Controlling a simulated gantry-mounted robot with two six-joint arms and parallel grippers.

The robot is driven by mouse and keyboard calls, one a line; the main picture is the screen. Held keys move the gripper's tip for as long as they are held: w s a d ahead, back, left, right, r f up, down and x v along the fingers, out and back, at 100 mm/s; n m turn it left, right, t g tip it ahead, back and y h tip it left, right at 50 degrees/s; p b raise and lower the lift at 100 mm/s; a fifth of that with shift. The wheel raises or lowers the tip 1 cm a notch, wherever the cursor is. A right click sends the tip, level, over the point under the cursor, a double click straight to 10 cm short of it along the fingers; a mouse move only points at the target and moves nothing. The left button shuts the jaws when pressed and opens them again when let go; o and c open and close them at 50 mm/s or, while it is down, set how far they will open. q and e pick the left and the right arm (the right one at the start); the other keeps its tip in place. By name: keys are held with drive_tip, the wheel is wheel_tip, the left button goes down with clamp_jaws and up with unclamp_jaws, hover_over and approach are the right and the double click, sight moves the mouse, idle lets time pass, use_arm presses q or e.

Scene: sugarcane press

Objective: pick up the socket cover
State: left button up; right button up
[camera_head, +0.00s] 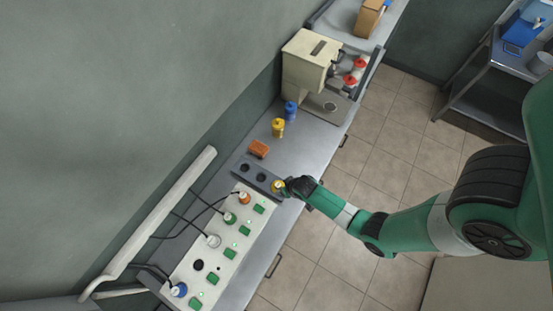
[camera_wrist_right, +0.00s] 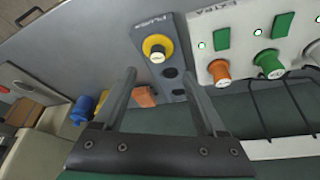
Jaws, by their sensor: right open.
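No part is clearly marked as the socket cover. An orange block (camera_head: 259,149) lies on the counter beside the dark plugs panel (camera_head: 250,170); I cannot tell whether it is the cover. It also shows in the right wrist view (camera_wrist_right: 143,98), partly behind a finger. My left gripper is not in view.
A pale socket panel (camera_head: 220,240) carries several coloured plugs with black cables and green switches. Blue (camera_head: 290,110) and yellow (camera_head: 278,128) containers stand on the counter, before the cream press (camera_head: 308,65). A pale pipe (camera_head: 150,225) runs along the wall.

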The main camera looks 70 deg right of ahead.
drive_tip(key=b, duration=0.7)
hover_over(278, 185)
drive_tip(key=s+a, duration=0.2)
drive_tip(key=s, duration=0.1)
drive_tip(key=f, duration=0.5)
drive_tip(key=shift+w+a+f, duration=0.1)
drive_tip(key=shift+w+f, duration=0.15)
drive_tip(key=shift+f, duration=0.15)
drive_tip(key=shift+w, duration=0.1)
drive_tip(key=b+x, duration=0.2)
drive_tip(key=d+b+x, duration=0.1)
drive_tip(key=b+x, duration=0.1)
drive_tip(key=x, duration=0.1)
drive_tip(key=shift+w, duration=0.15)
drive_tip(key=shift+r, duration=0.15)
drive_tip(key=shift+a, duration=0.1)
clamp_jaws()
